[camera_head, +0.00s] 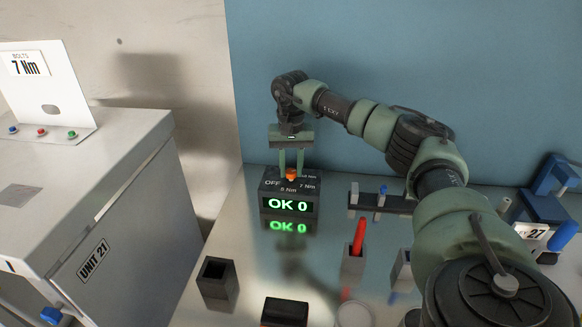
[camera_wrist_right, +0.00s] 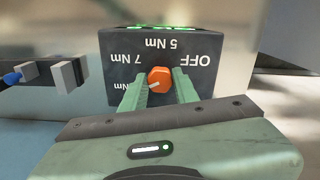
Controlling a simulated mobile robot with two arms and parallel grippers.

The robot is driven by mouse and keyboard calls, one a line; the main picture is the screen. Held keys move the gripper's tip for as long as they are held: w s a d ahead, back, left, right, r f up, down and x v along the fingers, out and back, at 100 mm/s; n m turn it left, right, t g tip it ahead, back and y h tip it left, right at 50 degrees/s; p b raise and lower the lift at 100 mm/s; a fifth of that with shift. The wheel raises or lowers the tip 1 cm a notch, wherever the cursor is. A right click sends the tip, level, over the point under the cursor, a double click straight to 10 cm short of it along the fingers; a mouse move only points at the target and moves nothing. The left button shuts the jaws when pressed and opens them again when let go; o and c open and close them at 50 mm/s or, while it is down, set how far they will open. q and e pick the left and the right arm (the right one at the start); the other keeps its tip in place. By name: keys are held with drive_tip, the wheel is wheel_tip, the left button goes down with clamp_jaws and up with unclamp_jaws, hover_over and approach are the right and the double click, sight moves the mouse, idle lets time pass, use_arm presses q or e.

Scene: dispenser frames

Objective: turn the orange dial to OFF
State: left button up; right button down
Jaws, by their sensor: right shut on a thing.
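The orange dial (camera_head: 291,175) sits on top of a dark box (camera_head: 289,190) with a lit green display reading "OK 0". In the right wrist view the dial (camera_wrist_right: 160,79) shows a white mark pointing down-left, towards a partly hidden "Nm" label and away from OFF. OFF (camera_wrist_right: 197,62) is printed to the right of the dial there, with 5 Nm above and 7 Nm to the left. My right gripper (camera_head: 290,170) reaches down from above, shut on the dial with one green finger on each side. My left gripper is not in view.
A red-handled tool stands in a grey holder (camera_head: 352,262). An open dark holder (camera_head: 217,283) stands front left. A rack (camera_head: 380,202) and a blue stand (camera_head: 546,205) are at the right. A grey cabinet marked UNIT 21 (camera_head: 130,210) stands left. A blue wall is behind the box.

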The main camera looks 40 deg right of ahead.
drive_tip(key=m+p, duration=0.1)
drive_tip(key=m, duration=0.3)
drive_tip(key=shift+r, duration=0.1)
drive_tip(key=m+p, duration=0.1)
drive_tip(key=m, duration=0.3)
drive_tip(key=shift+w+m, duration=0.1)
drive_tip(key=shift+m, duration=0.2)
drive_tip(key=m+p, duration=0.1)
drive_tip(key=m, duration=0.3)
drive_tip(key=shift+m, duration=0.3)
drive_tip(key=m, duration=0.4)
drive_tip(key=shift+w+d+p, duration=0.1)
drive_tip(key=shift+p, duration=0.25)
drive_tip(key=m, duration=0.5)
drive_tip(key=shift+p, duration=0.35)
drive_tip(key=m, duration=0.4)
drive_tip(key=shift+m+p, duration=0.3)
drive_tip(key=shift+p, duration=0.1)
drive_tip(key=m, duration=0.4)
drive_tip(key=shift+p, duration=0.4)
drive_tip(key=shift+d+m+p, duration=0.1)
drive_tip(key=shift+m+p, duration=0.25)
drive_tip(key=shift+m, duration=1.85)
